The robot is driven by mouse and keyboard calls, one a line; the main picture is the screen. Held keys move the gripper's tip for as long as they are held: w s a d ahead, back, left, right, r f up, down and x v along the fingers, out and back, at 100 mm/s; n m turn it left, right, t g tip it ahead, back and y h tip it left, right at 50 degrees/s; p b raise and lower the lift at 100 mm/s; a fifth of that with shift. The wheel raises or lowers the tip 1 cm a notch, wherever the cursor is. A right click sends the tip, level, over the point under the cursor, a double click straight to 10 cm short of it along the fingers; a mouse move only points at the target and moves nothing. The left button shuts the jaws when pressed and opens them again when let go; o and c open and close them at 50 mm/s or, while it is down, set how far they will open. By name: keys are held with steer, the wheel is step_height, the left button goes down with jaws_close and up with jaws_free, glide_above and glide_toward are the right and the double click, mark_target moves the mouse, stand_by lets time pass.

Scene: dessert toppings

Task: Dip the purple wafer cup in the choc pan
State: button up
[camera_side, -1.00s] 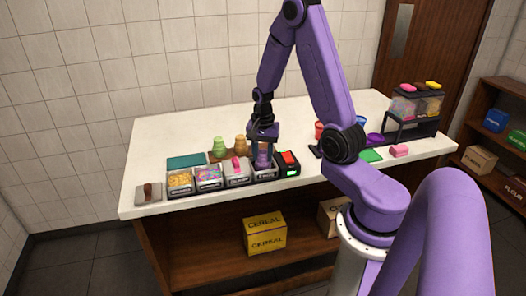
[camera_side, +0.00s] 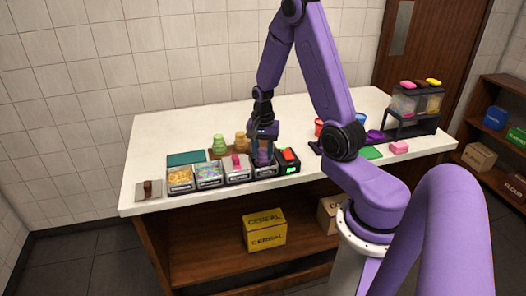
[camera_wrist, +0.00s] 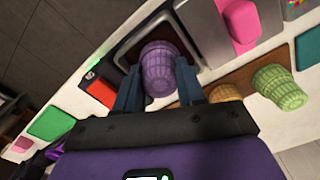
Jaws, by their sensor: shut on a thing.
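The purple wafer cup (camera_wrist: 160,68) is between the two fingers of my gripper (camera_side: 263,140), which is shut on it. In the wrist view the fingers (camera_wrist: 158,88) press on its two sides. In the side view the cup (camera_side: 263,154) is directly over the choc pan (camera_side: 264,172), the pan at the right end of the row. The pan's grey rim and dark brown inside (camera_wrist: 128,45) show beside the cup in the wrist view. Whether the cup's lower end touches the chocolate is hidden.
A green cup (camera_side: 219,145) and a tan cup (camera_side: 240,142) stand behind. A black scale-like box with a red top (camera_side: 288,156) is close on the right. The counter's back is clear.

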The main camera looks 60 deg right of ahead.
steer(key=shift+r, duration=0.1)
steer(key=shift+r, duration=1.9)
steer(key=shift+r, duration=2.25)
